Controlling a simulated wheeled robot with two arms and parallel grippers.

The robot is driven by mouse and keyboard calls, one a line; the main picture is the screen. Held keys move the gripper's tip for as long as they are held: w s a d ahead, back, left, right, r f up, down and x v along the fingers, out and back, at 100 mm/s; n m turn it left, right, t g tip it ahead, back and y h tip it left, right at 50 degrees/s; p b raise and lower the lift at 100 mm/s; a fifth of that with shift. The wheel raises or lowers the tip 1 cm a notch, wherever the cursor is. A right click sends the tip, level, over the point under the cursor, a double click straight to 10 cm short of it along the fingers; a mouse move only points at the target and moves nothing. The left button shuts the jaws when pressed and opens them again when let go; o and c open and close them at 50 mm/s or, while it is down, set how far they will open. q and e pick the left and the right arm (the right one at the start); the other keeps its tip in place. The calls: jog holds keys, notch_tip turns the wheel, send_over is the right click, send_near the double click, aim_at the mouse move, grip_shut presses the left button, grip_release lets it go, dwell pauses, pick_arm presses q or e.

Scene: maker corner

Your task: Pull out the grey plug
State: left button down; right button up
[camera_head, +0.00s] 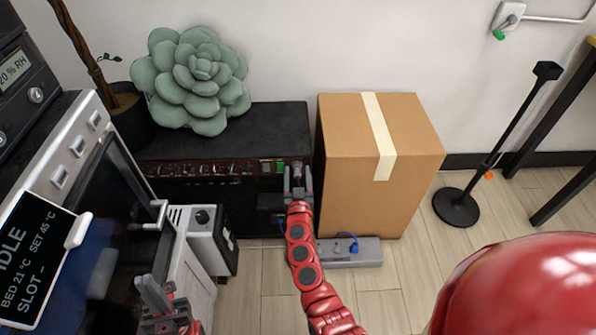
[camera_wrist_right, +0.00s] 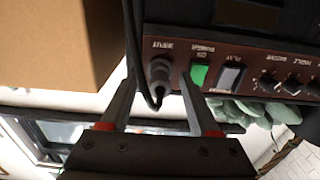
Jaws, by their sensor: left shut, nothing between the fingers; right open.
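A grey plug (camera_wrist_right: 160,72) sits in the socket marked INPUT on the amplifier's dark red panel (camera_wrist_right: 225,45), with a black cable beside it. My right gripper (camera_wrist_right: 157,88) is open, its two fingers on either side of the plug; I cannot tell whether they touch it. In the head view my right gripper (camera_head: 298,178) is at the right end of the black amplifier's panel (camera_head: 205,168), mostly covering the plug. My left gripper (camera_head: 160,300) is shut and empty at the lower left, far from the plug.
A cardboard box (camera_head: 350,170) stands close right of the amplifier. A power strip (camera_head: 365,256) with a blue plug lies on the floor before it. A succulent cushion (camera_head: 200,75) sits on the amplifier. A printer (camera_head: 110,190) is at left.

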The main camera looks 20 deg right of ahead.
aim_at(297, 177)
grip_shut()
dwell(1.4)
jog(key=shift+p+v, duration=0.9)
jog(key=shift+v, duration=2.1)
